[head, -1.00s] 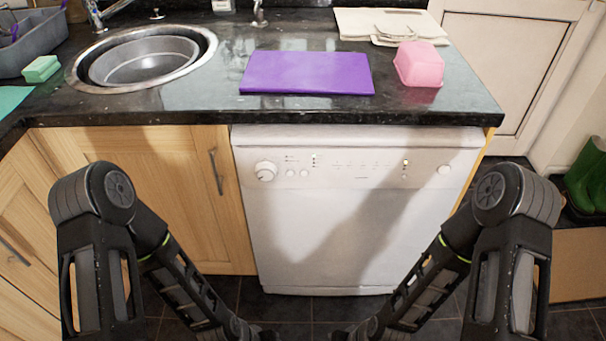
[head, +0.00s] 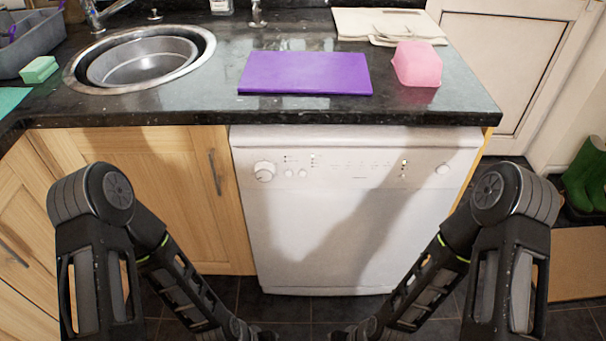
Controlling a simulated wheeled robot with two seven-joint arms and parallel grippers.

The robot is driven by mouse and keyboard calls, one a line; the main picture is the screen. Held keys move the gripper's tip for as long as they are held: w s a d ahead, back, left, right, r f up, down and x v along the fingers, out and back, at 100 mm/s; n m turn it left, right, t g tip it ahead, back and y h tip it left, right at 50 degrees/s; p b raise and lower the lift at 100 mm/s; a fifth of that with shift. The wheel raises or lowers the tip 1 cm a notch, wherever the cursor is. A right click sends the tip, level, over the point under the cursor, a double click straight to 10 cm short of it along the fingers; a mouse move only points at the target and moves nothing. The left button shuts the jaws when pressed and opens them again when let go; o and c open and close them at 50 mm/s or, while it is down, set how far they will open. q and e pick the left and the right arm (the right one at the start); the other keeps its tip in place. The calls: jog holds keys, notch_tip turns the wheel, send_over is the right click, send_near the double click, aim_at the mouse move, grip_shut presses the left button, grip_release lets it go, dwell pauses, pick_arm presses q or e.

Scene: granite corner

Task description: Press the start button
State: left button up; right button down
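The white dishwasher (head: 345,225) stands under the counter with its door shut. Its control panel has a round dial (head: 264,171) at the left, two small round buttons (head: 296,173) beside it, and a larger round button (head: 442,169) at the far right. I cannot read which one is labelled start. A small light (head: 405,163) shows left of the larger button. My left gripper (head: 266,336) and my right gripper (head: 338,335) are low at the bottom edge, well below the panel and apart from it. They are mostly cut off, so their opening is unclear.
The dark counter (head: 200,107) overhangs the panel. On it are a purple board (head: 305,73), a pink container (head: 417,65) and a round sink (head: 206,48). A wooden cupboard with a handle (head: 214,172) is at the left. Green boots (head: 590,180) stand at the right. The space before the panel is clear.

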pick_arm(q)
grip_shut()
dwell(0.3)
dwell(1.1)
